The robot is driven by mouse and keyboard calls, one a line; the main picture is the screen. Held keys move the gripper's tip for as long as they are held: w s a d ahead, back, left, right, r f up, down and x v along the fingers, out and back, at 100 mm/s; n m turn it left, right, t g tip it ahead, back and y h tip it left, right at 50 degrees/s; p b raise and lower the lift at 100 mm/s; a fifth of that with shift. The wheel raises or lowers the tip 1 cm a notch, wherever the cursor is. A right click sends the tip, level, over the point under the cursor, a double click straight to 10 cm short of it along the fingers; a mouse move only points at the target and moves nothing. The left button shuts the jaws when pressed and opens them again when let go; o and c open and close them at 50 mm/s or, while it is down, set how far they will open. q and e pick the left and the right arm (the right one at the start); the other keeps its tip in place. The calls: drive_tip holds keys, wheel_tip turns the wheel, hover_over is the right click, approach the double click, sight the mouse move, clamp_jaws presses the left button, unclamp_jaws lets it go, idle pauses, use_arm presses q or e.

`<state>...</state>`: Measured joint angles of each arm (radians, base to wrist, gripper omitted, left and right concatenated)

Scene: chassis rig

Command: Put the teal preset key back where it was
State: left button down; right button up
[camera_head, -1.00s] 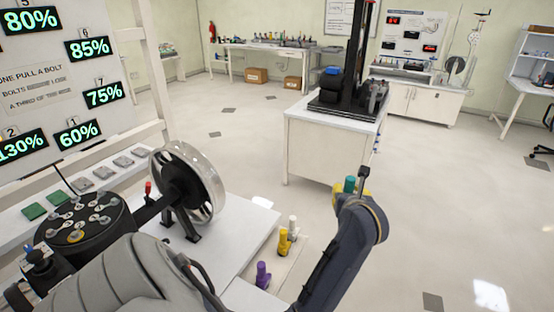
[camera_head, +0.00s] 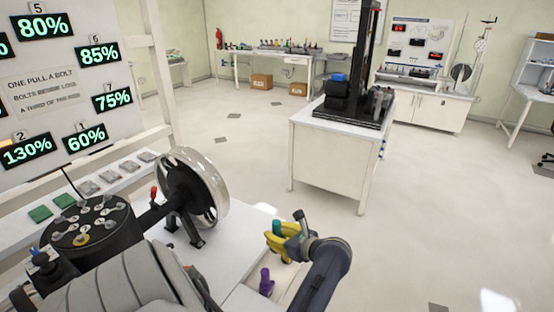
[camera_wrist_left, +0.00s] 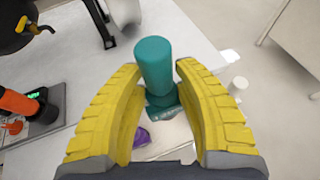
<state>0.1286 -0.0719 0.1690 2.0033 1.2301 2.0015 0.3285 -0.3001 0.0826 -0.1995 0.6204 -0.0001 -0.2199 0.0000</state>
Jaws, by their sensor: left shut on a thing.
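The teal preset key (camera_head: 276,228) is held between the yellow fingers of my left gripper (camera_head: 281,240), over the right edge of the white bench. In the left wrist view the teal key (camera_wrist_left: 154,66) stands up between the two fingers, which are shut on it. A purple key (camera_head: 266,282) stands just below the gripper in the head view and also shows between the fingers in the wrist view (camera_wrist_left: 141,138). The yellow key is hidden now. My right gripper is out of view.
A clear wheel (camera_head: 198,188) on a black stand and a black numbered drum (camera_head: 87,228) stand left of the gripper. A panel with percentage displays (camera_head: 60,90) is behind them. A white cabinet (camera_head: 325,155) with a black machine is farther off, across open floor.

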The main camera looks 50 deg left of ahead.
use_arm(q)
wheel_tip(320, 180, down, 15)
idle(0.7)
drive_tip(key=c, duration=1)
unclamp_jaws()
drive_tip(key=shift+f, duration=0.1)
drive_tip(key=shift+o, duration=0.2)
drive_tip(key=v, duration=0.7)
drive_tip(key=shift+d+r, duration=0.25)
drive_tip(key=shift+d, duration=0.05)
